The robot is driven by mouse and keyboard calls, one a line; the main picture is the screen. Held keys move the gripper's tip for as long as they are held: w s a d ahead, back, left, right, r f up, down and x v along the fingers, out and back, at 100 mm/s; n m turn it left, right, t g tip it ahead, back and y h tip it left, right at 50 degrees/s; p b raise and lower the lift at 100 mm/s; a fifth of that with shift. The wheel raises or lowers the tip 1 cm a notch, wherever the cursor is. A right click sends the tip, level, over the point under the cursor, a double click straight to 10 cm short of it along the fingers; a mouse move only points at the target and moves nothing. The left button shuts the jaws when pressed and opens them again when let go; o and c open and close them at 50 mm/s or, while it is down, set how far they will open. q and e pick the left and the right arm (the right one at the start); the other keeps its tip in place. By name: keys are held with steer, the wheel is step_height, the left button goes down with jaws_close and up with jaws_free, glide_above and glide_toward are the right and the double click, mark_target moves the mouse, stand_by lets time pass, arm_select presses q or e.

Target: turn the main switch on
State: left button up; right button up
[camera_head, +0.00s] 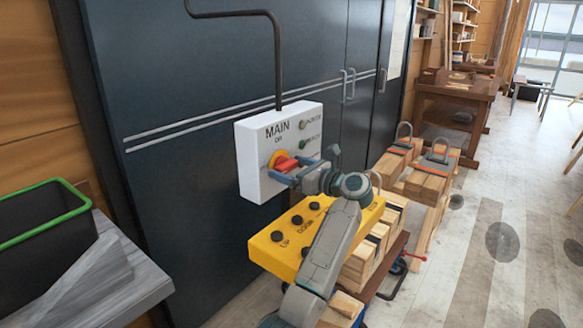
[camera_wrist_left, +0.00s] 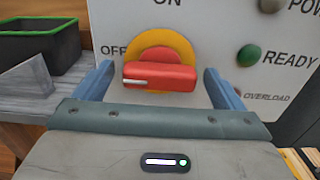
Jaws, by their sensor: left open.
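The main switch is a red knob (camera_head: 287,164) on a yellow round plate (camera_head: 277,157), on a white box (camera_head: 257,187) fixed to the dark cabinet front. In the left wrist view the knob (camera_wrist_left: 160,77) lies level, its white mark on the left, towards the word OFF. ON is printed above it. My left gripper (camera_head: 285,169) is at the front of the box. Its blue fingers are open, one on each side of the knob, with gaps showing between them and the knob in the left wrist view (camera_wrist_left: 158,72). My right gripper is out of view.
A yellow button panel (camera_head: 283,250) sits just below the box, partly behind my left arm. Stacked timber (camera_head: 428,183) stands to the right. A green-rimmed black bin (camera_head: 45,225) is on a grey bench at left. The floor at right is mostly free.

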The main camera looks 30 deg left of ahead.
arm_select(q)
steer(key=c, duration=1)
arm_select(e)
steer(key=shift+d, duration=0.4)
